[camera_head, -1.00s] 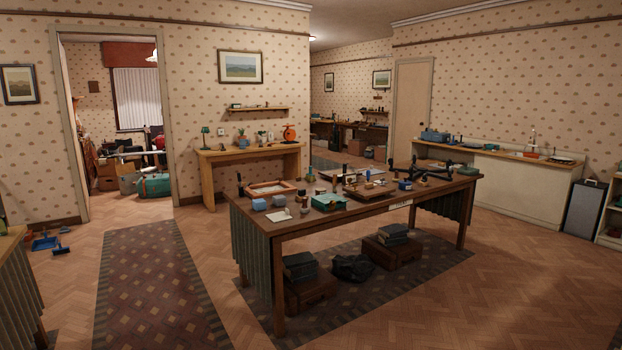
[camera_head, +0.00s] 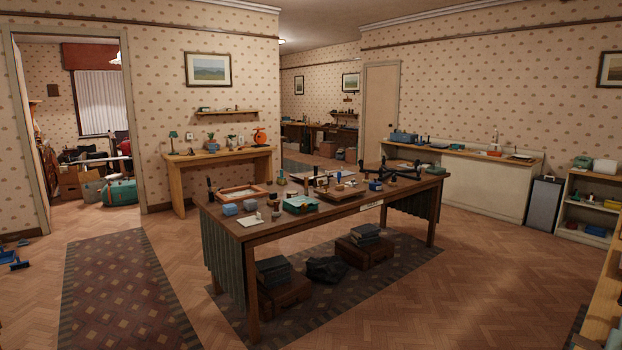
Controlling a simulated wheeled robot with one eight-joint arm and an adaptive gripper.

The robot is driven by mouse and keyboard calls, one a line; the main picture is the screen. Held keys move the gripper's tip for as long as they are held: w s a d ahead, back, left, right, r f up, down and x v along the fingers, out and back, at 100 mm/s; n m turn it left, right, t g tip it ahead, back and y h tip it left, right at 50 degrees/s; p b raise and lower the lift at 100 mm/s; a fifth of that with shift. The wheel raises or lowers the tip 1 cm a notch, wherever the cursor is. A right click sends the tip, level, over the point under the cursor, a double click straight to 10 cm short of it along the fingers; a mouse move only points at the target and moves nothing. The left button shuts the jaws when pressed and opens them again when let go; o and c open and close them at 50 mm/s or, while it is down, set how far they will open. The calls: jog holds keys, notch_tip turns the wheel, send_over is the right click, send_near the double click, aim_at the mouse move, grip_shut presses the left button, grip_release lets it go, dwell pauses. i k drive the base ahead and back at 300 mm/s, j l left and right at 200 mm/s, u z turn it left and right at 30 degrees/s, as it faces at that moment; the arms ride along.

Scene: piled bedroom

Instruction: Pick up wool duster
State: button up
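I cannot make out a wool duster in the head view; the small things on the tables and shelves are too small to tell. The large wooden table (camera_head: 262,231) in the middle carries several small items. Among them are a teal tray (camera_head: 300,204), a wooden framed tray (camera_head: 238,192) and small pale blue boxes (camera_head: 229,209). My gripper is not in view.
A side table (camera_head: 177,160) with potted plants stands against the back wall. A long counter (camera_head: 480,181) and an open shelf unit (camera_head: 582,231) line the right. A doorway opens at left. The patterned runner (camera_head: 125,290) and the floor at front right look clear.

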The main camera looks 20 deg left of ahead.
aim_at(281, 180)
jog(key=i+j+u, duration=0.2)
jog(key=j, duration=0.2)
jog(key=i+j+u, duration=0.15)
jog(key=j, duration=0.25)
jog(key=i+j+u, duration=1.15)
jog(key=i+u, duration=0.4)
jog(key=i, duration=2.15)
jog(key=i+u, duration=0.1)
jog(key=i, duration=2.05)
jog(key=i+z, duration=0.25)
jog(key=i, duration=0.2)
jog(key=i+z, duration=0.25)
jog(key=i, duration=0.25)
jog(key=i+j+z, duration=0.25)
jog(key=i, duration=0.2)
jog(key=i+j+z, duration=0.25)
jog(key=i, duration=0.2)
jog(key=i+l+z, duration=0.25)
jog(key=z, duration=0.15)
jog(key=i+l+z, duration=0.15)
jog(key=i+z, duration=1.05)
jog(key=i+l+z, duration=0.3)
jog(key=l, duration=0.15)
jog(key=i+l+z, duration=0.25)
jog(key=i+l, duration=0.1)
